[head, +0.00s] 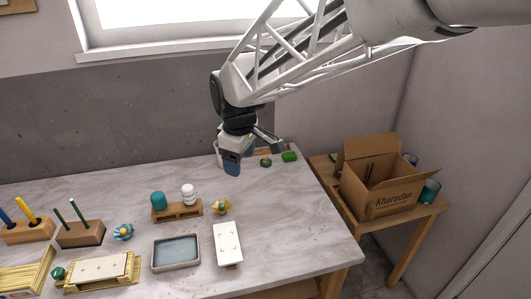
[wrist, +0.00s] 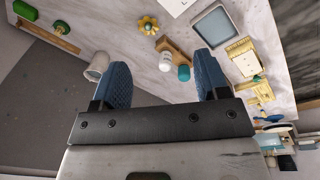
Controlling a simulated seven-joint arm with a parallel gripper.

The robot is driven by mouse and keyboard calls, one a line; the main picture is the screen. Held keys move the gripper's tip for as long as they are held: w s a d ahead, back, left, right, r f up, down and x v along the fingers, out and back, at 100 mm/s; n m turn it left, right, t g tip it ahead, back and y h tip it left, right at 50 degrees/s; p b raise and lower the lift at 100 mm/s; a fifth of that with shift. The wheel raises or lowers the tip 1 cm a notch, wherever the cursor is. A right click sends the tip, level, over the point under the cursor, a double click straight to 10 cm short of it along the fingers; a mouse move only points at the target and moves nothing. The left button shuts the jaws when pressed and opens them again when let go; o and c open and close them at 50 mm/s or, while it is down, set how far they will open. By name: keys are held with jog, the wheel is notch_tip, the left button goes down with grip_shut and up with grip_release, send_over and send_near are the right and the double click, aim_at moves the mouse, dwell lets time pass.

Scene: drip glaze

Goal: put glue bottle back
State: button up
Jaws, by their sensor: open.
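A white bottle (head: 189,195), which may be the glue bottle, stands upright on a small wooden stand (head: 178,212). A teal container (head: 158,202) stands beside it on the same stand. The white bottle (wrist: 165,62) and teal container (wrist: 183,73) also show in the wrist view, between my fingers in the picture but well beyond them. My gripper (head: 254,157) is open and empty, above the back right of the table. Its blue fingers (wrist: 162,72) are spread apart in the wrist view.
A white cup (wrist: 97,66) stands near the table's back edge. Green items (head: 289,156) are at the back right. A cardboard box (head: 381,185) stands on a side table.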

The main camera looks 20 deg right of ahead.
jog(key=s+d+m, duration=0.4)
jog(key=s+m, duration=0.1)
jog(key=s, duration=0.5)
jog(key=s+d+m+t, duration=0.1)
jog(key=s+d+m, duration=0.4)
jog(key=s, duration=0.6)
jog(key=shift+s+d+r+m, duration=0.25)
jog(key=shift+d+r+m, duration=0.05)
jog(key=shift+m, duration=0.2)
